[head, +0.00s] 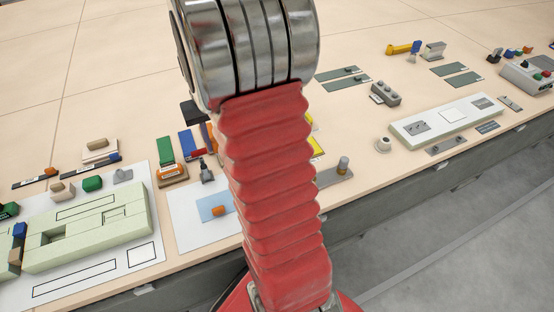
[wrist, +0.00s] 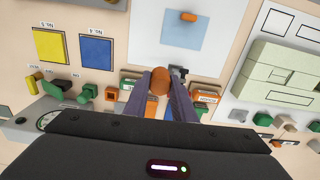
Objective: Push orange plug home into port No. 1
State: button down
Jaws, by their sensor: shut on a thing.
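In the wrist view my gripper (wrist: 160,88) points away from the camera, with its two dark fingers closed on a rounded orange plug (wrist: 159,80). The plug shows between the fingertips, and its far end is hidden. Beside the fingers stand a brown block with an orange, labelled front (wrist: 206,97) on the right and another labelled block (wrist: 129,83) on the left. In the head view my arm hides the plug.
A small orange piece (wrist: 188,16) lies on a blue square (wrist: 185,35). A dark upright fitting (head: 206,174) stands near the brown block. A pale green panel (head: 90,235) lies at left in the head view. The table's front edge runs along the bottom.

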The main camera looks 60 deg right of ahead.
jog(key=s+d+f+m, duration=0.1)
jog(key=s+d, duration=0.2)
jog(key=s, duration=0.5)
jog(key=s+d+f+m, duration=0.2)
jog(key=s+d, duration=0.1)
jog(key=s, duration=0.6)
jog(key=shift+s, duration=0.3)
jog(key=shift+f, duration=3.9)
jog(key=shift+f, duration=1.55)
jog(key=c, duration=1.4)
grip_release()
